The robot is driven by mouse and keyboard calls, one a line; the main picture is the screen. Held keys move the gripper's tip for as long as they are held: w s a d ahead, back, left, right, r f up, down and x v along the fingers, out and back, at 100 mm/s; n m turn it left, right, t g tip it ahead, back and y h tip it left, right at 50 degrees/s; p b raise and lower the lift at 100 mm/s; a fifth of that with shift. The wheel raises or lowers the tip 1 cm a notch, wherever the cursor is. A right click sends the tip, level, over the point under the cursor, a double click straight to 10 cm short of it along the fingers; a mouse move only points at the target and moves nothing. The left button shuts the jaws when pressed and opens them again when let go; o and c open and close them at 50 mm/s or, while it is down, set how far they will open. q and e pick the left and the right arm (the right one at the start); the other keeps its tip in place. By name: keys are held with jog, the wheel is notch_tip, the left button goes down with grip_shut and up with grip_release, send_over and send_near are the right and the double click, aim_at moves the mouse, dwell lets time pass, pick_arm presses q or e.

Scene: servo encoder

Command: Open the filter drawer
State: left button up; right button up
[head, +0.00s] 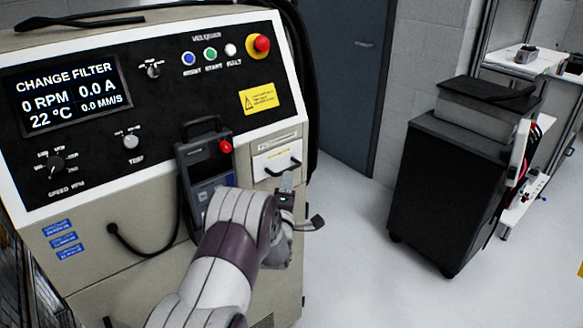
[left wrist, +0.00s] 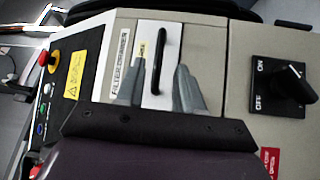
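The filter drawer (head: 266,166) is a white panel on the machine's front, with a black bar handle (head: 289,171). The drawer looks shut. In the left wrist view the drawer front (left wrist: 148,98) and handle (left wrist: 162,48) show close ahead, next to a "FILTER DRAWER" label (left wrist: 121,62). My left gripper (head: 287,184) is just below the handle in the head view. In the left wrist view its grey fingers (left wrist: 160,72) are apart, with the handle between them in the picture. I cannot tell whether they touch it. My right gripper is in neither view.
A black ON/OFF switch (left wrist: 288,84) is beside the drawer in the left wrist view. A handheld pendant (head: 207,165) hangs left of the drawer. The display (head: 66,94) reads "CHANGE FILTER". A dark cabinet (head: 450,185) stands right, with clear floor (head: 350,260) between.

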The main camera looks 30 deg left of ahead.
aim_at(289, 169)
pick_arm(q)
jog(key=x, duration=0.5)
jog(key=shift+w+a+r, duration=0.25)
jog(key=shift+w, duration=0.05)
jog(key=shift+w+a+f, duration=0.1)
jog(key=shift+w+a, duration=0.05)
jog(key=shift+w, duration=0.35)
jog(key=shift+s, duration=0.1)
grip_shut()
